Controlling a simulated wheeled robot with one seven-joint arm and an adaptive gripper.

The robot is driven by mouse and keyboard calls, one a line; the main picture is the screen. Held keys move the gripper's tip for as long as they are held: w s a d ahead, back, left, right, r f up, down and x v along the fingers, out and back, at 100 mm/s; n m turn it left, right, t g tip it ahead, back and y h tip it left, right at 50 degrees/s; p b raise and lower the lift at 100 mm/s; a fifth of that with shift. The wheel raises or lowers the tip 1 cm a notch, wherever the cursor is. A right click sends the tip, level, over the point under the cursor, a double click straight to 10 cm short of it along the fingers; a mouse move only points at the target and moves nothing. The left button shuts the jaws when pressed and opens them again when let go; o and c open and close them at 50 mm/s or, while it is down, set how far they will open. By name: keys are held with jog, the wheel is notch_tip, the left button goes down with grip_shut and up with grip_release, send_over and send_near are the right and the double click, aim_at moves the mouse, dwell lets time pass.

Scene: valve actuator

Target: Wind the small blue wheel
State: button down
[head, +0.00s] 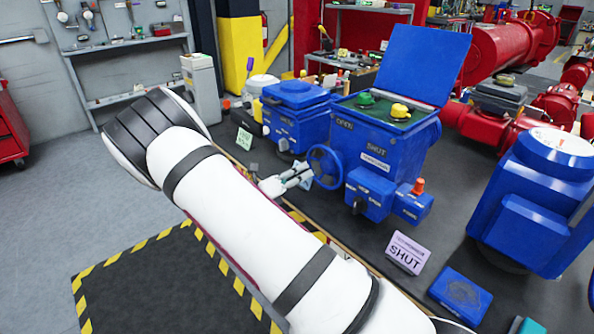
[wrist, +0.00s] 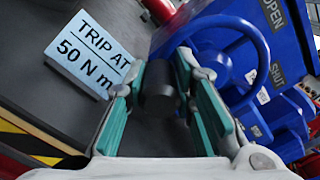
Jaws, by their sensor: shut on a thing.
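The small blue wheel (head: 325,167) stands upright on the side of the blue actuator (head: 372,142), left of its OPEN and SHUT labels. In the wrist view the wheel's rim and spokes (wrist: 224,21) fill the upper right. A dark cylindrical knob (wrist: 160,90) lies between the teal-padded fingers of my gripper (wrist: 161,70). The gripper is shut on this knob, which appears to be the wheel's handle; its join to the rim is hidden. In the head view my gripper (head: 295,178) is at the wheel's left edge, small and partly unclear.
A "TRIP AT 50 N m" card (wrist: 92,54) stands left of the fingers. A SHUT card (head: 406,253) stands front right. A blue box (head: 391,205) with an orange knob (head: 418,186) projects right of the wheel. Another blue unit (head: 296,115) is behind. The actuator lid (head: 422,62) is raised.

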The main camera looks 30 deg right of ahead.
jog(key=n, duration=0.1)
jog(key=s+f+n, duration=0.1)
jog(key=n, duration=0.1)
jog(key=shift+d+f, duration=0.1)
jog(key=shift+f, duration=0.15)
jog(key=n, duration=0.1)
jog(key=s+f+n, duration=0.1)
jog(key=shift+d+n, duration=0.1)
jog(key=shift+n, duration=0.2)
jog(key=n, duration=0.1)
jog(key=s+n, duration=0.1)
jog(key=shift+s+d+f+n, duration=0.1)
jog(key=shift+s+f+n, duration=0.1)
jog(key=shift+n, duration=0.1)
jog(key=shift+s+d+f+n, duration=0.1)
jog(key=shift+s+n, duration=0.35)
jog(key=shift+n, duration=0.35)
jog(key=shift+s+d+f+n, duration=0.1)
jog(key=shift+s+n, duration=0.3)
jog(key=shift+n, duration=0.4)
jog(key=c, duration=1.3)
grip_release()
jog(key=shift+c, duration=0.2)
jog(key=shift+r, duration=0.1)
jog(key=s+a, duration=0.2)
jog(key=a, duration=0.9)
jog(key=shift+s+a, duration=0.2)
jog(key=shift+a, duration=0.2)
